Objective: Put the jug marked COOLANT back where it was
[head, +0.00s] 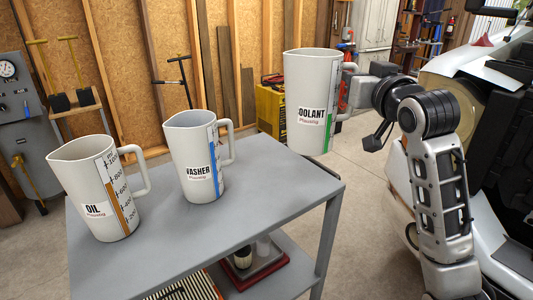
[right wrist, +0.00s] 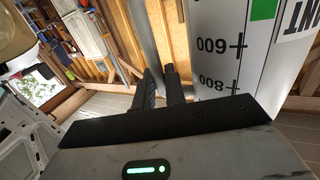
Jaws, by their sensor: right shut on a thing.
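The jug marked COOLANT (head: 308,85), off-white with a green level strip, hangs upright in the air around the far right corner of the cart. Its label is partly cut off by the curve. I cannot tell whether it is over the top or just beyond it. My right gripper (head: 352,85) is shut on its handle from the right. In the right wrist view the fingers (right wrist: 162,85) are close together beside the jug wall (right wrist: 235,60). My left gripper is not in view.
The grey cart top (head: 265,190) holds the WASHER jug (head: 192,150), blue strip, near its middle and the OIL jug (head: 88,190), orange strip, at left. The right part of the top is bare. A vehicle (head: 470,75) stands at the right.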

